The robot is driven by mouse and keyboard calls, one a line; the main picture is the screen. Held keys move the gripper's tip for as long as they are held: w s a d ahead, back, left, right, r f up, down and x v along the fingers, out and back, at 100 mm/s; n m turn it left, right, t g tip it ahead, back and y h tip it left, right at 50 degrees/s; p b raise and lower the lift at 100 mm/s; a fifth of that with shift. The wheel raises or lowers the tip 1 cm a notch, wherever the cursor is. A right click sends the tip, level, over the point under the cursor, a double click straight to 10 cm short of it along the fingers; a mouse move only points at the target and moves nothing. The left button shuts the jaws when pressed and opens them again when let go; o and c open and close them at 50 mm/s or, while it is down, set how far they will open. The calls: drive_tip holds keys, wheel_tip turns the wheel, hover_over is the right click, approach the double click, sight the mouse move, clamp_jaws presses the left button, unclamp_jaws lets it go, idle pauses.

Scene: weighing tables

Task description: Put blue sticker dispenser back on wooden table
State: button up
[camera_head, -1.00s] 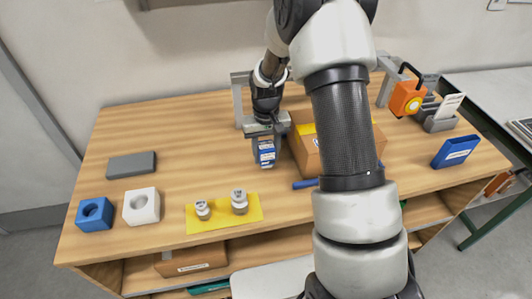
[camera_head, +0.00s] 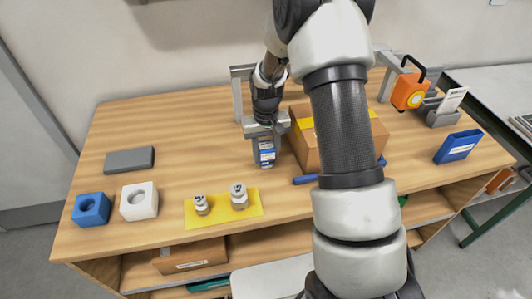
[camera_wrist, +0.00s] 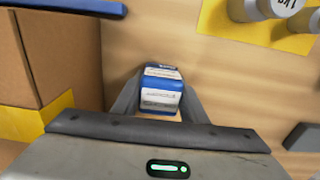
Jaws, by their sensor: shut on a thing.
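The blue sticker dispenser (camera_head: 266,153) is a small blue and white labelled block, upright near the middle of the wooden table (camera_head: 190,130). My gripper (camera_head: 266,142) points down and is shut on it. In the wrist view the dispenser (camera_wrist: 161,90) sits between the two grey fingers of my gripper (camera_wrist: 160,103), with the wood surface beyond it. Its lower end is at or just above the tabletop; I cannot tell whether it touches.
A cardboard box (camera_head: 304,149) with yellow tape stands close right of my gripper. A yellow mat (camera_head: 220,211) with two weights lies in front. Blue (camera_head: 91,209) and white (camera_head: 139,201) holed blocks and a grey block (camera_head: 129,160) are left. A blue binder (camera_head: 458,147) is right.

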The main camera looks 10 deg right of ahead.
drive_tip(key=o, duration=1)
drive_tip(key=shift+r, duration=0.15)
wheel_tip(320, 180, up, 17)
drive_tip(key=s+r+t+p, duration=0.2)
drive_tip(key=s+r, duration=0.8)
drive_tip(key=r, duration=0.3)
drive_tip(key=s+r+t, duration=0.1)
drive_tip(key=s, duration=0.4)
drive_tip(key=s+r+t+p, duration=0.1)
drive_tip(key=s, duration=0.4)
drive_tip(key=s+r+t, duration=0.1)
drive_tip(key=s, duration=0.4)
drive_tip(key=shift+r+t, duration=0.3)
